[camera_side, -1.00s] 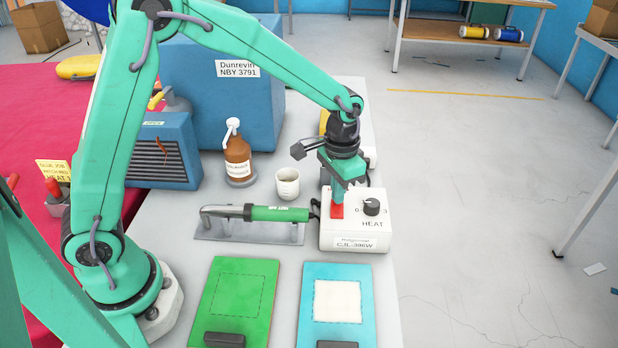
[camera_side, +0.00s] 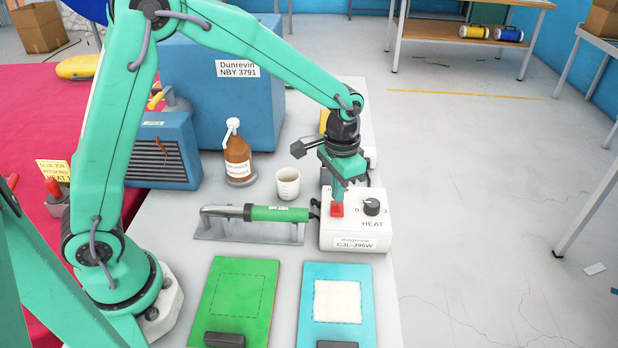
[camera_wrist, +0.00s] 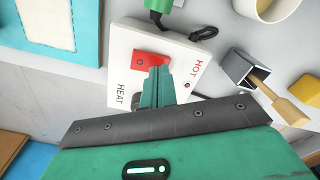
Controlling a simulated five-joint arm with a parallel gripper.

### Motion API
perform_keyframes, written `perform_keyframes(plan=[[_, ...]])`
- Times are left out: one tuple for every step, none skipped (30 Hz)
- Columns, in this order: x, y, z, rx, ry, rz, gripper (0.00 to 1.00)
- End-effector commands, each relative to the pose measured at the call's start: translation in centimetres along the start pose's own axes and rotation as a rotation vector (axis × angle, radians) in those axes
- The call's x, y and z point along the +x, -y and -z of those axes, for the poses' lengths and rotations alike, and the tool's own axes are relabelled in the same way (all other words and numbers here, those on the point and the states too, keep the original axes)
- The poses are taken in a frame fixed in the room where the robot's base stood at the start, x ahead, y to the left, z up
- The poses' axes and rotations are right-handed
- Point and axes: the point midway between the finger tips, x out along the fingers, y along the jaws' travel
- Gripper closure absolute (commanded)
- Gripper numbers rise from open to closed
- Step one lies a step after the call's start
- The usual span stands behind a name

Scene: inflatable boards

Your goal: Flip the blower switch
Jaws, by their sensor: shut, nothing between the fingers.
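The red rocker switch (camera_side: 337,211) sits on top of a white control box (camera_side: 355,230) with a black HEAT knob (camera_side: 371,206). My gripper (camera_side: 338,201) is shut and empty, pointing down with its fingertips at the switch, and seems to touch it. In the wrist view the closed fingertips (camera_wrist: 160,70) overlap one edge of the red switch (camera_wrist: 146,62), where an O mark shows. The fingers hide part of the switch and the knob there. I cannot tell for sure which way the switch is tipped.
A green-handled hot-air tool (camera_side: 275,214) lies on a grey stand left of the box. A white cup (camera_side: 287,184) and a brown bottle (camera_side: 238,158) stand behind it. Green (camera_side: 235,300) and light-blue (camera_side: 336,277) boards lie in front.

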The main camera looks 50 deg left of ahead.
Motion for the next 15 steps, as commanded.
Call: perform_keyframes(plan=[[-0.3,0.0,0.0,0.000,-0.002,0.000,1.00],[-0.5,0.0,0.0,0.000,-0.002,0.000,1.00],[-0.7,0.0,0.0,0.000,-0.001,0.000,1.00],[-0.9,0.0,0.0,0.000,-0.001,0.000,1.00],[-1.1,0.0,0.0,0.000,-0.001,0.000,1.00],[-1.3,0.0,0.0,0.000,-0.002,0.000,1.00],[-1.5,0.0,0.0,0.000,-0.002,0.000,1.00],[-1.7,0.0,0.0,0.000,-0.002,0.000,1.00],[-1.9,0.0,0.0,0.000,-0.002,0.000,1.00],[-2.1,0.0,0.0,0.000,-0.002,0.000,1.00],[-2.2,0.0,0.1,0.000,-0.002,0.000,1.00],[-2.4,0.0,0.1,0.000,-0.002,0.000,1.00],[-2.6,0.0,0.1,0.000,-0.002,0.000,1.00],[-2.8,0.0,0.1,0.000,-0.002,0.000,1.00],[-3.0,0.0,0.1,0.000,-0.002,0.000,1.00]])
